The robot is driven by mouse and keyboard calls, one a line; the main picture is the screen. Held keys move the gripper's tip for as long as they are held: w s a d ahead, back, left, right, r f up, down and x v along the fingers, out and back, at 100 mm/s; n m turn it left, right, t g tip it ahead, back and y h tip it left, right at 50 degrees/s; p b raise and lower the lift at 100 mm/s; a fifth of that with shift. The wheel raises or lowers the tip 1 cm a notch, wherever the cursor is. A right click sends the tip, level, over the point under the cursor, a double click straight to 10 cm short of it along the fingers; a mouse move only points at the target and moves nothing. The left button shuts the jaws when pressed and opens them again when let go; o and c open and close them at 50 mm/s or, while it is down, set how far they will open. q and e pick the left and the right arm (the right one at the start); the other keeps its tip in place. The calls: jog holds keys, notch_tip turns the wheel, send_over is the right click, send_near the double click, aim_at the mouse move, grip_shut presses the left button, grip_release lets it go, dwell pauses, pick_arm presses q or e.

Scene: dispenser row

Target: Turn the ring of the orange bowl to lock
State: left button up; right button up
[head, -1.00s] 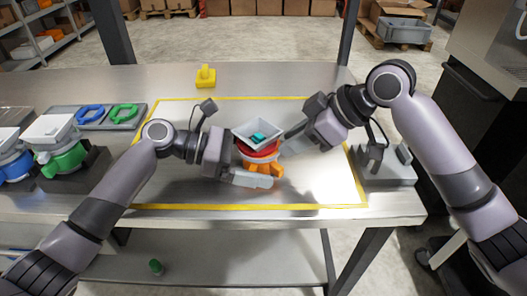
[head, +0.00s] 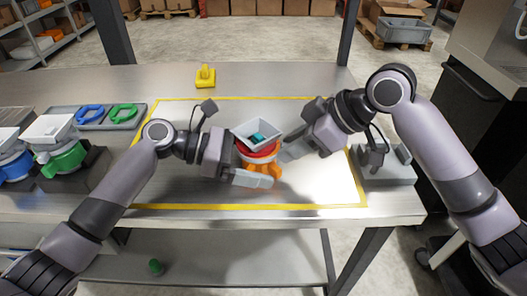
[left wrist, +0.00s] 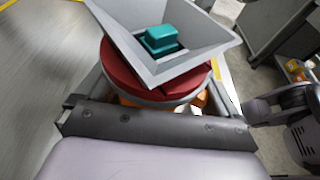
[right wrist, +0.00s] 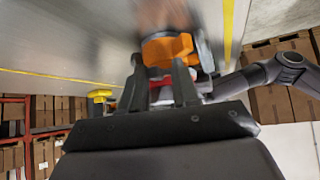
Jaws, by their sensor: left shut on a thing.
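The orange bowl (head: 272,170) stands inside the yellow outline, with a red ring (head: 262,157) above it and a square light grey hopper (head: 243,136) on top. A teal block (head: 257,139) lies in the hopper. My left gripper (head: 260,174) is shut on the orange bowl from the left, its fingers below the ring; the left wrist view shows the red ring (left wrist: 118,75) above its fingers. My right gripper (head: 287,150) is at the right side of the ring. In the right wrist view its fingers are apart, with orange (right wrist: 167,50) and red showing between and beyond them; contact is unclear.
A yellow piece (head: 205,78) stands behind the outline. Green (head: 62,158) and blue dispensers stand at the left, near a tray with blue and green rings (head: 124,113). A grey fixture (head: 388,172) is at the right. The front of the outlined area is clear.

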aim_at(266, 167)
pick_arm(q)
jog(key=shift+w, duration=0.1)
pick_arm(e)
jog(key=shift+s+a+f, duration=0.2)
jog(key=shift+s+a, duration=0.1)
jog(key=shift+s, duration=0.15)
jog(key=shift+s+a+f, duration=0.2)
jog(key=shift+s+a, duration=0.05)
jog(key=shift+s, duration=0.2)
jog(key=shift+s+a, duration=0.1)
jog(key=shift+s, duration=0.05)
jog(key=shift+s+a+r, duration=0.1)
jog(key=shift+s+a, duration=0.1)
jog(key=shift+a, duration=0.05)
pick_arm(q)
jog(key=shift+d, duration=0.15)
pick_arm(e)
jog(key=shift+s+a, duration=0.3)
jog(key=shift+a, duration=0.05)
dwell(0.6)
pick_arm(q)
jog(key=shift+r, duration=0.1)
pick_arm(e)
jog(key=shift+w+d, duration=0.1)
jog(key=shift+w, duration=0.2)
jog(key=shift+d, duration=0.1)
